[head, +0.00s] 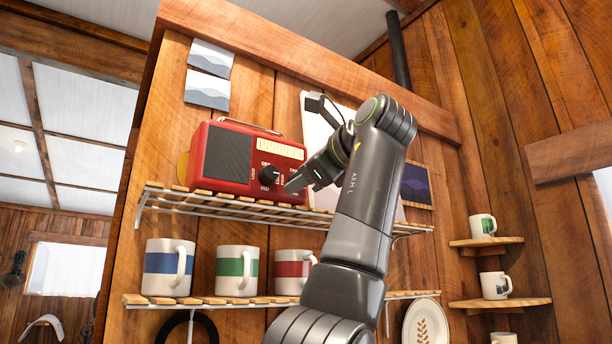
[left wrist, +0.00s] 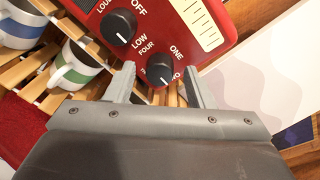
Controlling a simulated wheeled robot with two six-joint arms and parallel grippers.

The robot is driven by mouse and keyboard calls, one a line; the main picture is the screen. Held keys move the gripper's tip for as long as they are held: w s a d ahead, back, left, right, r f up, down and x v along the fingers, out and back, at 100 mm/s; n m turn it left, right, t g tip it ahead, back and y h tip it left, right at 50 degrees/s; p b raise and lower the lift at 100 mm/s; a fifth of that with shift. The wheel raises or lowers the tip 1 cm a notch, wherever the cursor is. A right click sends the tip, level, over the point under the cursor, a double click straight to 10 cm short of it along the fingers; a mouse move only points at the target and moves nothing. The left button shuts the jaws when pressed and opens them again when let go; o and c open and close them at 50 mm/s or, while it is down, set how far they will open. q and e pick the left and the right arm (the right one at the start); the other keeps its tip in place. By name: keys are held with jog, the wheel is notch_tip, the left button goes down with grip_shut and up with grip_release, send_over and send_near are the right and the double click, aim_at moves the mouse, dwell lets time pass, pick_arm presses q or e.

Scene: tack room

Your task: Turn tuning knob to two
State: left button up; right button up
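The tuning knob (left wrist: 160,70) is a round black knob on the red radio (head: 226,158), with ONE and FOUR printed beside it and other labels partly covered. A pale pointer line shows low on the knob; I cannot tell which label it meets. My left gripper (left wrist: 158,76) is open, with one finger on each side of the knob; contact is not clear. In the head view my left gripper (head: 292,186) is at the radio's right front and hides the tuning knob. The volume knob (left wrist: 118,27) sits left of it, marked OFF, LOW and LOUD. My right gripper is not in view.
The radio stands on a slatted wall shelf (head: 222,204). Below are a blue-banded mug (head: 161,264), a green-banded mug (head: 228,268) and a red-banded mug (head: 287,270). A pale sheet (left wrist: 255,85) is on the wall right of the radio.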

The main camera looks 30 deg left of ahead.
pick_arm(q)
jog(key=shift+d, duration=0.1)
jog(key=b+v, duration=0.1)
jog(key=v, duration=1.6)
jog(key=shift+s, duration=0.15)
jog(key=shift+r, duration=0.1)
jog(key=shift+d, duration=0.1)
